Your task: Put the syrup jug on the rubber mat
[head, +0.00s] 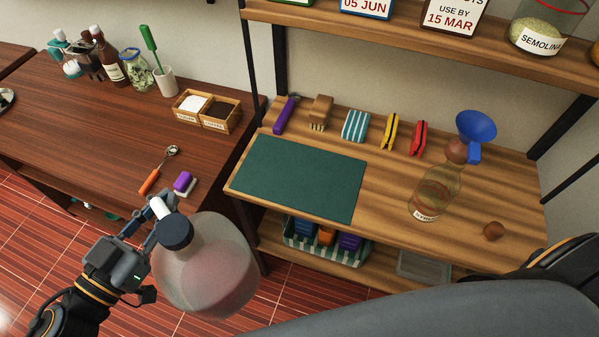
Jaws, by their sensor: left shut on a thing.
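The syrup jug (207,275) is a large, rounded, cloudy container with a dark cap and a pinkish tint low down. My left gripper (158,222) is shut on it near the cap, at its upper left. The jug appears in the air in front of the shelf unit, to the lower left of the mat. The rubber mat (298,178) is a dark green rectangle lying flat on the left part of the wooden shelf, with nothing on it. My right gripper is not in view.
Behind the mat are a purple-handled tool (285,115), a brush (320,113), a striped pack (356,126) and yellow and red clips. An upper shelf (400,37) overhangs the back.

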